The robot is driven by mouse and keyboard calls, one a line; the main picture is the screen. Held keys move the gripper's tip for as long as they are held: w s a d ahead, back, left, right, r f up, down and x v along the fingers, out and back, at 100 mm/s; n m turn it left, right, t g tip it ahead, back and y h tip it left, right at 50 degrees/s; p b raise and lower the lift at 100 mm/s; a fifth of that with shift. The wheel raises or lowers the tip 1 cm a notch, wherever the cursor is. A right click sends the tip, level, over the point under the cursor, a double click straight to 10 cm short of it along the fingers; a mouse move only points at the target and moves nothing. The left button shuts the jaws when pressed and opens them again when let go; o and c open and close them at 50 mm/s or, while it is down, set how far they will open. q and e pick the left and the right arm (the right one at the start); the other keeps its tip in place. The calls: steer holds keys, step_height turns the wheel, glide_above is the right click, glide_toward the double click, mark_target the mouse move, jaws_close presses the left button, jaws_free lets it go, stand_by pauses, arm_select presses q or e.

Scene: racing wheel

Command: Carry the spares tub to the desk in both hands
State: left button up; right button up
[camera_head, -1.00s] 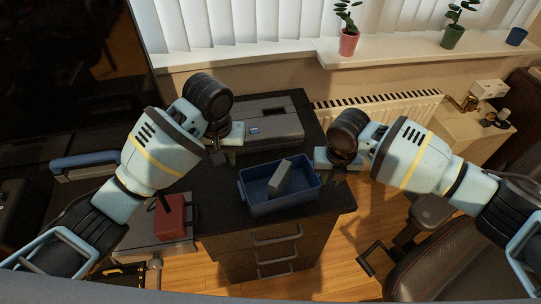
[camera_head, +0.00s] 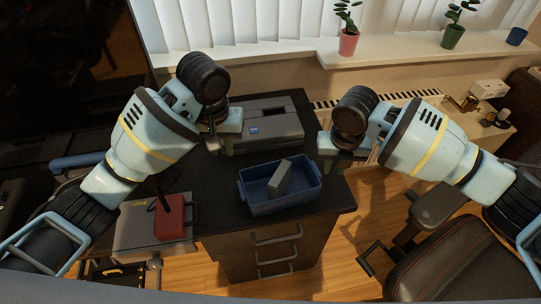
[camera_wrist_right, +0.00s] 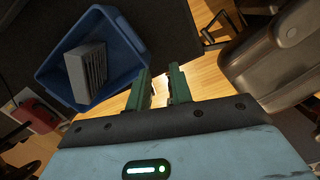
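The blue spares tub (camera_head: 285,206) sits flat on the dark top of the drawer unit (camera_head: 215,210), near its front edge. A grey block (camera_head: 281,178) lies tilted inside it. My left gripper (camera_head: 218,145) is up and left of the tub, clear of it; its fingers look apart and empty. My right gripper (camera_head: 343,160) is just right of the tub's back corner, apart from it. In the right wrist view my right gripper's green fingers (camera_wrist_right: 160,88) are open with nothing between them, and the tub (camera_wrist_right: 118,68) lies to their left.
A grey box-like device (camera_head: 270,125) stands behind the tub. A red object (camera_head: 172,218) rests on a grey case (camera_head: 135,230) at left. A dark chair (camera_head: 440,255) stands at right. A radiator (camera_head: 400,100) and sill with potted plants (camera_head: 349,42) are behind.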

step_height(320, 180, up, 6)
steer(key=shift+s+r, duration=0.15)
steer(key=shift+s, duration=0.1)
stand_by(0.5)
